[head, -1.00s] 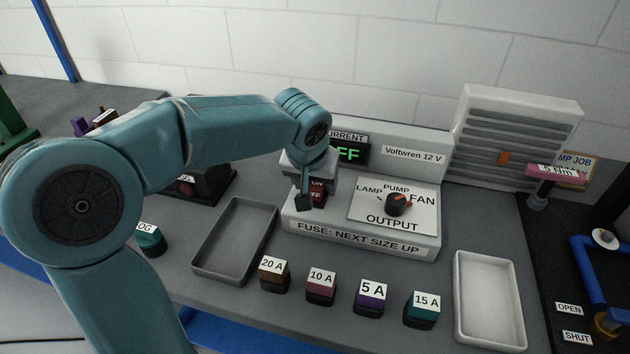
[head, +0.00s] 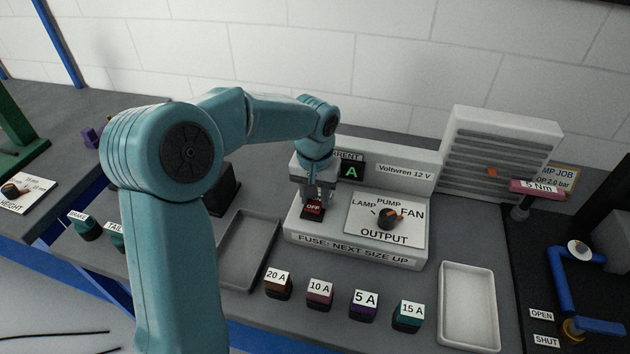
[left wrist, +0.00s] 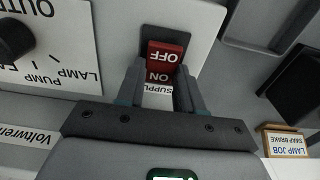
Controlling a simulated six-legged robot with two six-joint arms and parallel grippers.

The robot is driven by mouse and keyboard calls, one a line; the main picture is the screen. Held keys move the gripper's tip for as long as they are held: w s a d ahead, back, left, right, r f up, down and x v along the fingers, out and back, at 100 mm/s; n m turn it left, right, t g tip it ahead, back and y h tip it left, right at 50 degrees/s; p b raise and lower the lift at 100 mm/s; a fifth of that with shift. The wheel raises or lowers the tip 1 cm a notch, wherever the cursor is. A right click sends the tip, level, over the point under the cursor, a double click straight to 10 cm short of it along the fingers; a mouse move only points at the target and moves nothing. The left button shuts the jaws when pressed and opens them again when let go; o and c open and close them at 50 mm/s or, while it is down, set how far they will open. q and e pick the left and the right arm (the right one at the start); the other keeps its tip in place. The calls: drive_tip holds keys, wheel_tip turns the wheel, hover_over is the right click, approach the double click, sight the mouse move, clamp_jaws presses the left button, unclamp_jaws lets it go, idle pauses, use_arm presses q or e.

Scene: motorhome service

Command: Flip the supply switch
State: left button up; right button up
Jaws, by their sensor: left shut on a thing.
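The supply switch (head: 313,209) is a red rocker on the light grey power unit (head: 358,249). In the left wrist view the rocker (left wrist: 167,52) shows OFF and ON, with a partly covered SUPPLY label beside it. My left gripper (head: 317,193) is at the switch, pointing down from above. In the left wrist view its two fingers (left wrist: 160,72) stand on either side of the rocker, shut on it. The display (head: 351,171) behind shows a green A, and my arm may hide part of it. My right gripper is not in view.
The OUTPUT knob (head: 387,217) is right of the switch. Several fuse blocks, including the 20 A one (head: 278,284), stand in front of the unit. A dark tray (head: 232,283) lies front left, a pale tray (head: 468,343) front right. A louvred cabinet (head: 501,150) stands behind.

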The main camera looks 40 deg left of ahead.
sight(315, 203)
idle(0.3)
use_arm(q)
drive_tip(key=o, duration=1)
drive_tip(key=shift+o, duration=0.2)
wheel_tip(315, 203, up, 16)
drive_tip(key=shift+s+r+p, duration=0.2)
drive_tip(key=shift+p, duration=0.1)
drive_tip(key=shift+d, duration=0.1)
